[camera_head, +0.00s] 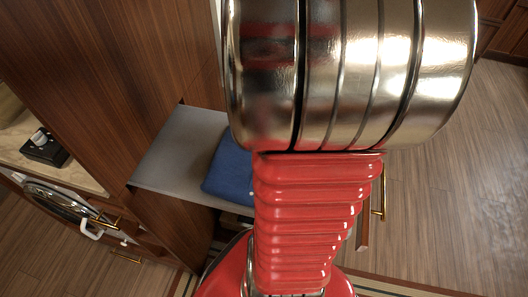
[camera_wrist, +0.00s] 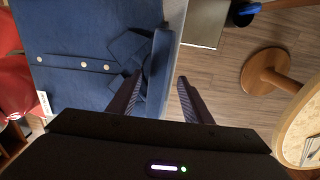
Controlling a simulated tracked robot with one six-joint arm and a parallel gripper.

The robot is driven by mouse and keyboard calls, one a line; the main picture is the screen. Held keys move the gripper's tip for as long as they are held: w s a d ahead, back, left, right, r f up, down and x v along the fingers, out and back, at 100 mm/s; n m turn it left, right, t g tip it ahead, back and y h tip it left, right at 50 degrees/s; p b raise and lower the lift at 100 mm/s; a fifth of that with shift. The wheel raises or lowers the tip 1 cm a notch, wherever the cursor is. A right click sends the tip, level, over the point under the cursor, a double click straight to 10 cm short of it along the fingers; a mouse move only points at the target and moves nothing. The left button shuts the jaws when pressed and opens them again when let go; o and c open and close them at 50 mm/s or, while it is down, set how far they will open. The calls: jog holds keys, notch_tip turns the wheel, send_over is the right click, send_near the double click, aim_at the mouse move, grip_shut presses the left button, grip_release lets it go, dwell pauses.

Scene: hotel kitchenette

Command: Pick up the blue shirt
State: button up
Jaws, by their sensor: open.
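The blue shirt (camera_head: 229,171) lies folded on a grey shelf (camera_head: 185,142) in the head view, partly hidden by my red arm. In the wrist view the blue shirt (camera_wrist: 75,30) fills the left side, with a row of light buttons and a collar near its right edge. My gripper (camera_wrist: 160,78) is open and empty between its fingers. Its left finger overlaps the collar side of the shirt in the picture; its right finger appears over the floor beyond the shelf's edge. I cannot tell whether either finger touches the cloth. The gripper is hidden in the head view.
Wooden cabinet panels (camera_head: 120,60) rise beside the shelf. A counter (camera_head: 75,168) with a small black box (camera_head: 45,148) stands at the left.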

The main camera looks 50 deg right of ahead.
grip_shut()
dwell(0.4)
jog(key=shift+r, duration=0.15)
notch_tip(320, 180, up, 9)
jog(key=shift+r, duration=0.4)
jog(key=shift+s, duration=0.15)
dwell(0.9)
